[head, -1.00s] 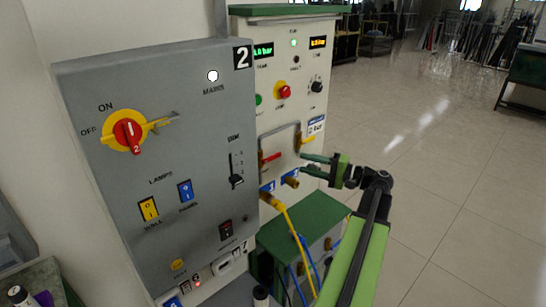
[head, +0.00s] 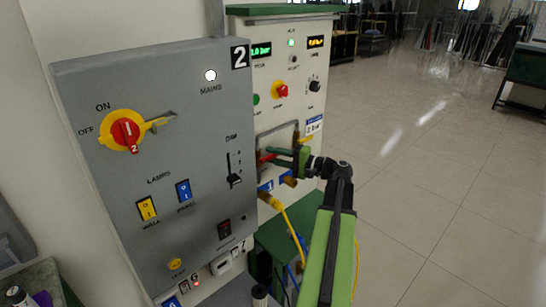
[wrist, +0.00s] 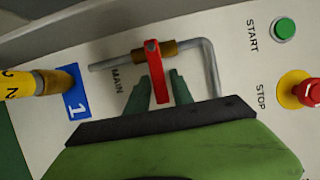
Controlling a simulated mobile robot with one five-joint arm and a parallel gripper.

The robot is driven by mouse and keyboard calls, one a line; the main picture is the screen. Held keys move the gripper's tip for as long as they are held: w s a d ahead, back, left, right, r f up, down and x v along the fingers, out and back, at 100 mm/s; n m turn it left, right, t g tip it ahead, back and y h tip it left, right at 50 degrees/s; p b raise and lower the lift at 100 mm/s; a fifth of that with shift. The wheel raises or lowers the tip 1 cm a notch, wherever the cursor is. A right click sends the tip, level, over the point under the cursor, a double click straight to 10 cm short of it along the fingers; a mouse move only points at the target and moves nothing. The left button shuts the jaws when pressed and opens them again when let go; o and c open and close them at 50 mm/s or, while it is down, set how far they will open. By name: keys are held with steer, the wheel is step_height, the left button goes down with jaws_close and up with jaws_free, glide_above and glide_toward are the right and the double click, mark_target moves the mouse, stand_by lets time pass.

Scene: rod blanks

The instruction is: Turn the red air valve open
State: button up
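The red air valve lever (head: 266,157) is on the pipe at the front of the white panel, above the blue label 1. In the wrist view the red lever (wrist: 156,76) sits on a brass body (wrist: 168,50) and lies across the grey pipe run beside MAIN. My gripper (head: 284,157) is at the valve. In the wrist view its two green fingers (wrist: 158,92) stand one on each side of the lever's free end. Narrow gaps show beside the lever, so the gripper looks open around it.
A grey control box (head: 150,190) with a red rotary switch (head: 126,134) stands close on the left. A yellow hose (head: 284,222) hangs below. Open floor (head: 440,190) lies to the right.

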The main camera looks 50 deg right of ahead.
jaws_close()
stand_by(1.0)
